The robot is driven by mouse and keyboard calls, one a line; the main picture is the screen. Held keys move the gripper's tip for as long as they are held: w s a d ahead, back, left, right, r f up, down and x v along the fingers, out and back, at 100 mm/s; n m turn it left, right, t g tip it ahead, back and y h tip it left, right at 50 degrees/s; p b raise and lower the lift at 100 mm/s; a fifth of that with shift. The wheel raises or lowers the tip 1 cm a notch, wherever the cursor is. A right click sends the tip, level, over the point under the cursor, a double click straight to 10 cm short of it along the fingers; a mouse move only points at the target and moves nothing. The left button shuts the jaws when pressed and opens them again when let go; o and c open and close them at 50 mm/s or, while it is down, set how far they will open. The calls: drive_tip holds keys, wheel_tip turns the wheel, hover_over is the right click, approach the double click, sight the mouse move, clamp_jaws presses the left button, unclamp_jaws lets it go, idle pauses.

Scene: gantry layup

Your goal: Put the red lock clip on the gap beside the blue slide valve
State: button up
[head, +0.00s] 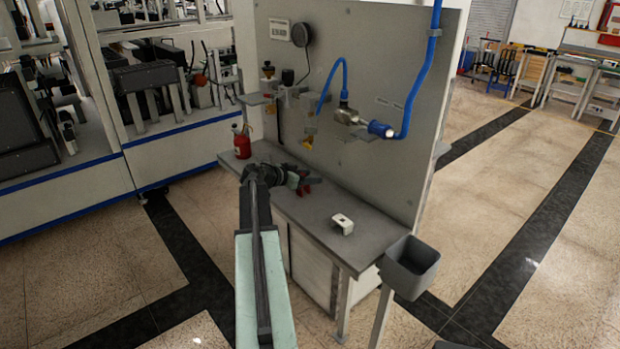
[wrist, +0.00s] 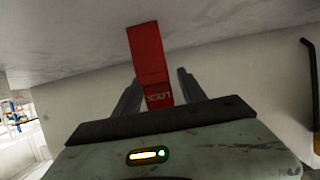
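The red lock clip (wrist: 150,60), with white lettering, lies between the two fingers of my gripper (wrist: 160,85) in the wrist view. A narrow space seems to show beside the right finger; contact is unclear. In the head view my gripper (head: 299,180) is over the left part of the bench, with red of the clip (head: 303,190) beside its fingers. The blue slide valve (head: 380,129) is at the right of a metal fitting (head: 346,115) on the upright panel, above and right of my gripper. The gap beside the valve is too small to make out.
A red bottle (head: 241,143) stands at the bench's left end. A small white block (head: 343,223) sits on the bench (head: 320,205) to the right. A grey bin (head: 410,266) is at the right end. Blue hoses (head: 412,90) run along the panel (head: 365,60).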

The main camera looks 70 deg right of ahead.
drive_tip(key=shift+r, duration=0.1)
drive_tip(key=shift+w+a+r+p, duration=0.15)
drive_tip(key=shift+r+p, duration=0.1)
drive_tip(key=shift+p, duration=0.15)
drive_tip(key=p+v, duration=0.4)
drive_tip(key=v, duration=0.7)
drive_tip(key=shift+w+a, duration=0.15)
drive_tip(key=shift+a, duration=0.05)
